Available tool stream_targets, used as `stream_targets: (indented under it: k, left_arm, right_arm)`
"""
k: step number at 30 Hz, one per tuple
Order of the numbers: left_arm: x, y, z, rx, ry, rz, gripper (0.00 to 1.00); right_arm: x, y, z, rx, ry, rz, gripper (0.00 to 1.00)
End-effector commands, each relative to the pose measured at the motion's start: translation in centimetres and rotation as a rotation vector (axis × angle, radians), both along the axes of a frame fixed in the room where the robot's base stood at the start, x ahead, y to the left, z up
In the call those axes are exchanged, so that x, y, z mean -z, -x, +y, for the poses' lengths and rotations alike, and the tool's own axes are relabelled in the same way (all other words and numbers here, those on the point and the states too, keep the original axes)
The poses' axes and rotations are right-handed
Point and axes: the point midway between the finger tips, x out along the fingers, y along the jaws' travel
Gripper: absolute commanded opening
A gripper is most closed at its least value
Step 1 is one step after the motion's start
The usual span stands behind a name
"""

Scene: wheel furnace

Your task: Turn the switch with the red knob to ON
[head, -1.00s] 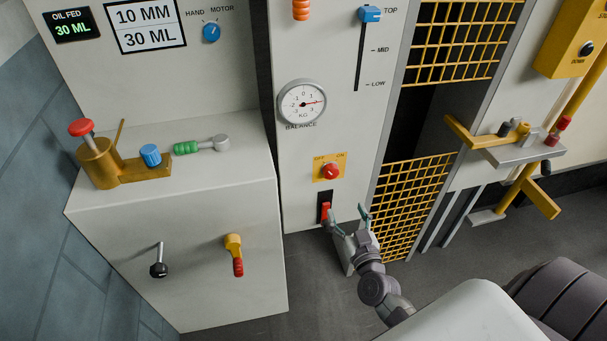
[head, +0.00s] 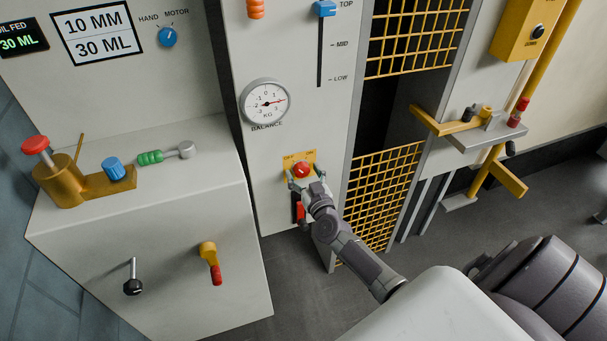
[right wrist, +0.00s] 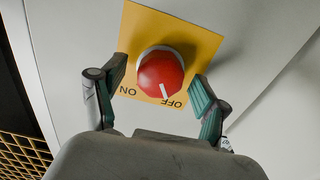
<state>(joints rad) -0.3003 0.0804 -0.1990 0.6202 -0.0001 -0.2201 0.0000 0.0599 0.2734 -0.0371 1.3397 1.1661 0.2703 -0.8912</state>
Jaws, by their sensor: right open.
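The switch's red knob (head: 302,169) sits on a yellow plate (head: 290,160) on the pale panel, below the balance dial. In the right wrist view the red knob (right wrist: 161,74) fills the middle, and its white mark points to the OFF label on the yellow plate (right wrist: 190,40). The ON label is at the other side. My right gripper (head: 305,184) is at the knob from below. In the right wrist view its fingers (right wrist: 160,84) are spread, one on each side of the knob, with gaps visible. My left gripper is not in view.
A red rocker (head: 299,211) is just below the plate, partly behind my right gripper. The balance dial (head: 266,103) is above it. A yellow mesh guard (head: 385,190) stands to the right. A white cabinet with handles (head: 150,240) stands to the left.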

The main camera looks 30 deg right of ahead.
Motion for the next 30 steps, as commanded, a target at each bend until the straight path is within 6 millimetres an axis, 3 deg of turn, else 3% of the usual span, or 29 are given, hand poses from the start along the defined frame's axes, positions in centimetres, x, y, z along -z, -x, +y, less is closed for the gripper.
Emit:
stream_targets:
  k: [7,17,30]
  left_arm:
    - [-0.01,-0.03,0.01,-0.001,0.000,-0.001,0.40]
    - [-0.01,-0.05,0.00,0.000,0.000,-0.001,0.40]
    - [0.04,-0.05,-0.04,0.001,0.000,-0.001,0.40]
  right_arm:
    - [0.00,-0.03,-0.01,0.000,0.000,0.000,0.71]
    - [0.02,0.00,0.01,0.000,0.000,0.000,0.16]
    - [0.07,0.01,0.05,0.000,-0.099,-0.023,0.15]
